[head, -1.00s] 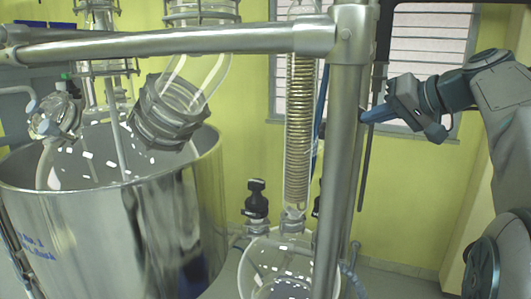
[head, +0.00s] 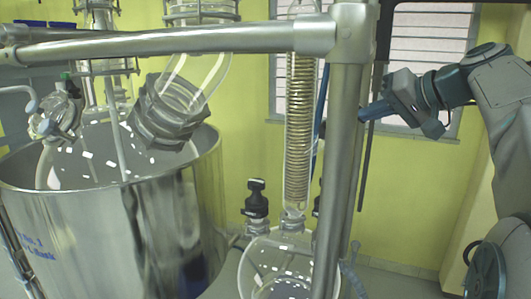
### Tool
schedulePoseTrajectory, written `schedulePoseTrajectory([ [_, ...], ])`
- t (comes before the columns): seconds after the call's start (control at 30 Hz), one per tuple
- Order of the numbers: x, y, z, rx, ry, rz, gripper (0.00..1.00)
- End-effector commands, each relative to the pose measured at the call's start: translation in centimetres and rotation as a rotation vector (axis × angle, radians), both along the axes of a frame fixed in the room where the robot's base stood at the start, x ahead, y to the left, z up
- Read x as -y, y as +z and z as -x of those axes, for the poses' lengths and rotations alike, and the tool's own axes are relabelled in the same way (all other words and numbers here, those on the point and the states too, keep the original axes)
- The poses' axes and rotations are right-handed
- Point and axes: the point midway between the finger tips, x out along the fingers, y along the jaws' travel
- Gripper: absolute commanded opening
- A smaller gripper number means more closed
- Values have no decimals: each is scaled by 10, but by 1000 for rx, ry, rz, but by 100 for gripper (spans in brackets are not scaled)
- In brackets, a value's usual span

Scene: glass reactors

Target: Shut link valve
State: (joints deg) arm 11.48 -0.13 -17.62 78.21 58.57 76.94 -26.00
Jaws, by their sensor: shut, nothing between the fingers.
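My gripper (head: 366,115) is at the right, with its fingers pointing left and shut, empty. Its tips show close to the right edge of the upright steel post; I cannot tell whether they touch it. I cannot tell for sure which fitting is the link valve. A black-capped valve (head: 256,200) stands upright beside the coil condenser, left of the post and well apart from my gripper.
The steel post (head: 341,170) and crossbar (head: 170,40) stand between my gripper and the glassware. A large steel vessel (head: 110,235) fills the lower left. The coil condenser (head: 300,130) hangs over a glass vessel (head: 275,270).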

Motion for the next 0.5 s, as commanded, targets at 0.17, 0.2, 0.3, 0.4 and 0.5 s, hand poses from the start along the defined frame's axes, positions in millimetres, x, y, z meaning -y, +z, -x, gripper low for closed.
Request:
schedulePoseTrajectory([
  [0.17, 1, 3, 5, 0, 0, 0, 0],
  [0.2, 3, 6, 5, -1, -1, 0, 0],
  [0.3, 11, 16, 8, -2, -2, 0, 0],
  [0.4, 19, 25, 12, -3, -2, 0, 0],
  [0.5, 27, 34, 15, -2, 0, 0, 0],
])
